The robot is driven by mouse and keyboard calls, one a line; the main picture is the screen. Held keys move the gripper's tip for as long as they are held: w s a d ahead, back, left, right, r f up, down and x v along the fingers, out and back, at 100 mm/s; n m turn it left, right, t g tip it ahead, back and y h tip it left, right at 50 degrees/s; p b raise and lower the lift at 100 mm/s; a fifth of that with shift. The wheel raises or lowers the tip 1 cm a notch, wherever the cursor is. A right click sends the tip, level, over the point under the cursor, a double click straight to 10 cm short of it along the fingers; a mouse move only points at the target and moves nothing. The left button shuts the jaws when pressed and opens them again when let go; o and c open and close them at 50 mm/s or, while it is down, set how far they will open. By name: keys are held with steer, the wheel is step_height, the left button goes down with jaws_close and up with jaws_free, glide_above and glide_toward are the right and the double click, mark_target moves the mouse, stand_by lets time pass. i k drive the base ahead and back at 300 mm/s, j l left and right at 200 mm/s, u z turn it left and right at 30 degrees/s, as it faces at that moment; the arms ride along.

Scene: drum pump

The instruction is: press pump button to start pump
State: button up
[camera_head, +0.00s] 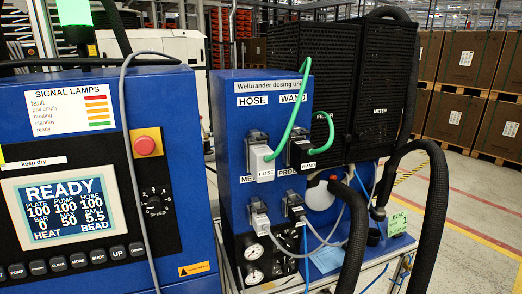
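A blue control panel (183,110) fills the left of the view. Its screen (68,209) reads READY, with plate, pump and hose each at 100. Labels further right read CLEAR, MODE, SHOT and UP. A red mushroom button (145,146) sits on a yellow plate, with a speed knob (155,201) below it. A green lamp (74,12) is lit on top. My gripper is not in view.
A grey cable (128,120) hangs across the panel between screen and knob. A blue dosing unit (231,130) with plugged connectors stands to the right, with thick black hoses (432,215) beside it. Stacked brown boxes (469,60) stand behind open floor.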

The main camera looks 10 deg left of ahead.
mark_target(20, 270)
steer(key=u, duration=1.45)
